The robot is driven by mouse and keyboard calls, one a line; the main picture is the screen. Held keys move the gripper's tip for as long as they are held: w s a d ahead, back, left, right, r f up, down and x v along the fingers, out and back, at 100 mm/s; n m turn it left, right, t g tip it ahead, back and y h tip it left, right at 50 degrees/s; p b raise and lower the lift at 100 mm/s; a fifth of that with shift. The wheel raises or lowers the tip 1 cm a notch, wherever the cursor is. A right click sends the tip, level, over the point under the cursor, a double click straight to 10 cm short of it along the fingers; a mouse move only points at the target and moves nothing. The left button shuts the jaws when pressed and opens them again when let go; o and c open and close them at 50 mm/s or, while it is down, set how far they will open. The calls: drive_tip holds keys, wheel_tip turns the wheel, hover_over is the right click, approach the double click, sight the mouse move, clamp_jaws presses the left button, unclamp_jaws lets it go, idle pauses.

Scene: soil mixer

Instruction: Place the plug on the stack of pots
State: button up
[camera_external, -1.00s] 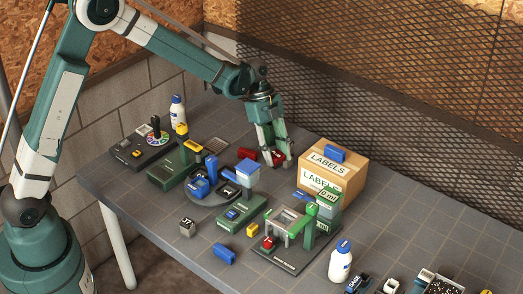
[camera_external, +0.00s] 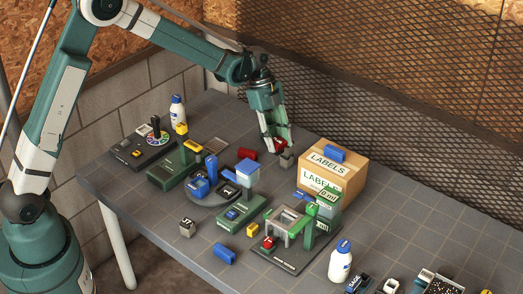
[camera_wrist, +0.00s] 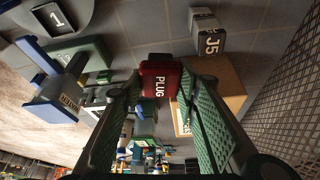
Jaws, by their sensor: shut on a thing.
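The plug is a red block with white PLUG lettering (camera_wrist: 159,84). It sits between the two green fingers of my gripper (camera_wrist: 161,98) in the wrist view, and my gripper is shut on it. In the external view my gripper (camera_external: 276,146) points down, with the red plug (camera_external: 282,143) at its tips, above the back of the table. A grey block marked J5 (camera_wrist: 207,36) is close to the plug; it also shows just below the gripper in the external view (camera_external: 287,160). I cannot tell for certain which thing is the stack of pots.
A cardboard LABELS box (camera_external: 345,176) with a blue block (camera_external: 335,153) on top stands right of my gripper. Another red thing (camera_external: 248,154) lies to its left. A round dark base with blue parts (camera_external: 211,196) and a green-and-grey machine (camera_external: 296,238) stand nearer the front.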

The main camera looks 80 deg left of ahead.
wheel_tip(320, 180, up, 9)
drive_tip(key=n+p, duration=0.2)
drive_tip(key=p, duration=0.4)
hover_over(271, 118)
drive_tip(key=shift+a+r+t, duration=0.1)
drive_tip(key=shift+r+t, duration=0.05)
drive_tip(key=shift+t, duration=0.25)
drive_tip(key=shift+f+b, duration=0.3)
drive_tip(key=shift+f, duration=2.85)
drive_tip(key=shift+f, duration=1.85)
drive_tip(key=shift+f, duration=0.15)
